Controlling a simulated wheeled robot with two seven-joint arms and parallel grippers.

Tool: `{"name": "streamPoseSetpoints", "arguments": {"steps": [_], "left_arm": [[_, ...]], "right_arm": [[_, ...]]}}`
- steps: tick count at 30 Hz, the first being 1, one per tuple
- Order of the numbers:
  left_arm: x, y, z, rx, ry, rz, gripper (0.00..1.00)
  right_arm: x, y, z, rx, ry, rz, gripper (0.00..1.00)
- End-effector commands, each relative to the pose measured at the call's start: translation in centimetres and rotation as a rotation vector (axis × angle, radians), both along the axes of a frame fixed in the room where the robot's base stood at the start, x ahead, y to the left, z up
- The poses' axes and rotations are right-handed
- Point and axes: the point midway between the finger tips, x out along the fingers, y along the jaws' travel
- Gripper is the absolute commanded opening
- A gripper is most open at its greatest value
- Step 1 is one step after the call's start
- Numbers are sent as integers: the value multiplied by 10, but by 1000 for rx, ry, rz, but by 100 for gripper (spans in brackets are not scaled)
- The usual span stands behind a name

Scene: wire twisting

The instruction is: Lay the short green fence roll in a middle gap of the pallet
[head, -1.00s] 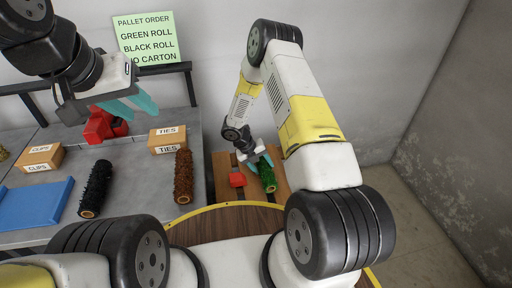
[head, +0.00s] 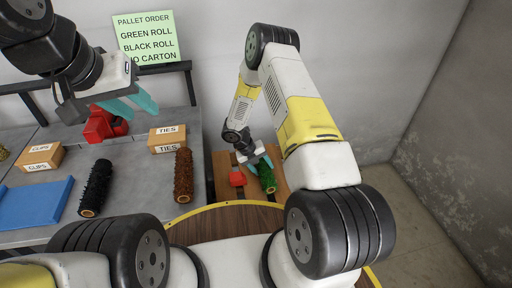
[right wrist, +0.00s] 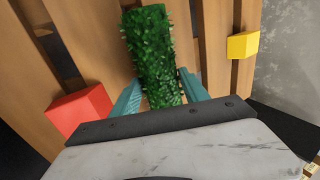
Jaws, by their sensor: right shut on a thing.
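The green fence roll (head: 267,177) is at the wooden pallet (head: 222,168), right of the red block. In the right wrist view the green roll (right wrist: 150,50) lies between the teal fingers of my right gripper (right wrist: 158,92), which is shut on it. The pallet's slats (right wrist: 202,45) run beside the roll; I cannot tell whether the roll rests in a gap. My left gripper (head: 132,105) is above the grey table, with its teal fingers apart and nothing visible between them.
A red block (right wrist: 80,108) and a yellow block (right wrist: 243,45) are on the pallet. The grey table (head: 135,160) holds a black roll (head: 96,188), a brown roll (head: 184,175), cartons (head: 167,139) and a blue tray (head: 35,204).

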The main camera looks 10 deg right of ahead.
Motion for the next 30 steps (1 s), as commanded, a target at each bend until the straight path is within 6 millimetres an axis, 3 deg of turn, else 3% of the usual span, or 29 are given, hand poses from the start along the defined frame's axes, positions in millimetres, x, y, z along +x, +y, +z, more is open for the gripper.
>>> {"name": "streamPoseSetpoints", "arguments": {"steps": [12, 13, 16, 30], "left_arm": [[0, 0, 0, 0, 0, 0, 36], [0, 0, 0, 0, 0, 0, 36], [0, 0, 0, 0, 0, 0, 36], [0, 0, 0, 0, 0, 0, 36]], "right_arm": [[0, 0, -10, 0, 0, 0, 6], [0, 0, -10, 0, -1, 0, 59], [0, 0, -10, 0, -1, 0, 78], [0, 5, -7, 7, -1, 3, 78]]}}
